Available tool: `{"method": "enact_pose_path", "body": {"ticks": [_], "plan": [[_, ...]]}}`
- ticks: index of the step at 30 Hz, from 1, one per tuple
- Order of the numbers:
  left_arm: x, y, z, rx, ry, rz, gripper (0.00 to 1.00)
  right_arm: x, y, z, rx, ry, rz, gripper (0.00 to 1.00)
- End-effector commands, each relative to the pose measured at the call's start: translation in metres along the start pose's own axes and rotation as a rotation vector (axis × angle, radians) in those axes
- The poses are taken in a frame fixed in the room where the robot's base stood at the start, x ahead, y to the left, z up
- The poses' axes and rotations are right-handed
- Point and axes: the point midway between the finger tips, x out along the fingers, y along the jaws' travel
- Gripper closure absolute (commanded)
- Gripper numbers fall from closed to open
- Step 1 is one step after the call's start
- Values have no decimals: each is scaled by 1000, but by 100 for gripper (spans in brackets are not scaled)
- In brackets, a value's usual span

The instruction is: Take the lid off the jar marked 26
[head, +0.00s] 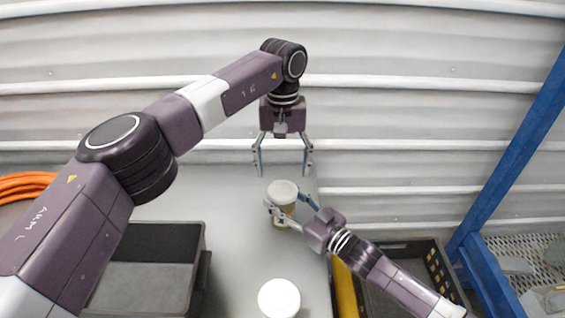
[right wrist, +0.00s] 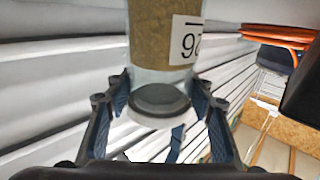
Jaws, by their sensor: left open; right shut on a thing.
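The jar marked 26 stands on the grey worktop in the head view, with a white lid (head: 283,189) on top and brown contents below. In the right wrist view the jar (right wrist: 157,40) appears upside down, with its label (right wrist: 186,40) turned over. The clear upper glass and the pale lid (right wrist: 155,118) lie between the fingers there. My right gripper (head: 287,209) is shut on the jar, its fingers on either side near the top, below the lid. My left gripper (head: 282,172) is open and empty above the lid, pointing down, with its fingers spread apart.
A second white-lidded jar (head: 279,298) stands nearer on the worktop (head: 240,235). A dark crate (head: 150,230) lies to the left, another crate (head: 432,262) to the right. An orange cable coil (head: 25,183) is at far left. A blue post (head: 515,130) rises at right.

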Motion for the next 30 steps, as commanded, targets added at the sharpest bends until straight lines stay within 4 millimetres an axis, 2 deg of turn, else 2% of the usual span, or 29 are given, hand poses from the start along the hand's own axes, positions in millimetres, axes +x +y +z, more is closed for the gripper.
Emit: {"method": "enact_pose_path", "body": {"ticks": [6, 13, 18, 25, 30], "plan": [[36, -1, 1, -1, -3, -1, 30, 0, 0, 0, 0, 1, 0, 100], [62, 0, 0, -3, -1, -1, 30, 0, 0, 0, 0, 1, 0, 100], [70, 0, 0, -3, -1, 0, 30, 0, 0, 0, 0, 1, 0, 100], [70, 0, 0, -3, 0, 0, 32, 0, 0, 0, 0, 1, 0, 100], [69, 0, 0, -3, 0, 0, 50, 0, 0, 0, 0, 1, 0, 100]]}}
